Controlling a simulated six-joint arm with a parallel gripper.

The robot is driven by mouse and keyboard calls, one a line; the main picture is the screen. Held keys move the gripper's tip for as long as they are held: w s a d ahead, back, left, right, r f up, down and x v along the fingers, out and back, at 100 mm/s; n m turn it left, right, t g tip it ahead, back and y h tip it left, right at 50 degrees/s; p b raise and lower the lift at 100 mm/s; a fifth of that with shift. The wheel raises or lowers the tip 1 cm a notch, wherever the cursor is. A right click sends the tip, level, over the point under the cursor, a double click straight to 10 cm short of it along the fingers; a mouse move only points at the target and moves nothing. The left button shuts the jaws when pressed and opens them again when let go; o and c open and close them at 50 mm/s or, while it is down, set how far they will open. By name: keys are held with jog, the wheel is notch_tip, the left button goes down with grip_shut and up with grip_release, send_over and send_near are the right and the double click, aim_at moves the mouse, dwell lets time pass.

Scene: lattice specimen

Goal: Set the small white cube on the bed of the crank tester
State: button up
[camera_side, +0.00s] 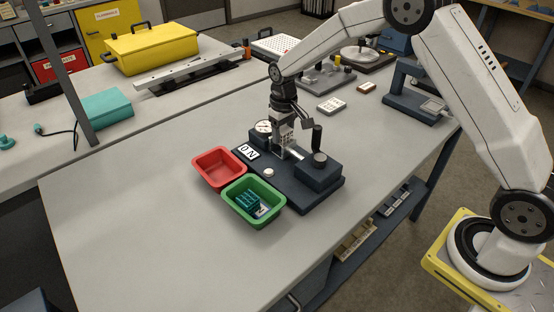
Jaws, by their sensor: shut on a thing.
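The crank tester (300,196) is a dark blue base on the grey table, with a dial gauge (263,127) at its back left and a block with a dark upright handle at its right. My gripper (286,147) points down over the middle of the tester. It is shut on the small white cube (286,134), a pale lattice piece between the fingers, partly hidden by them. The cube is at or just above the tester's bed; I cannot tell whether it touches.
A red bin (203,165) and a green bin (233,207) with teal pieces inside stand left of the tester. A white plate (331,105) and other devices, such as a dark blue one (405,105), stand behind. The table's left part is clear.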

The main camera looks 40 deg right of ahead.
aim_at(283, 143)
jog(key=shift+f, duration=0.1)
jog(key=shift+f, duration=1.75)
jog(key=shift+f, duration=0.15)
jog(key=o, duration=1.2)
jog(key=shift+o, duration=0.2)
notch_tip(283, 143, up, 12)
jog(key=shift+r, duration=0.15)
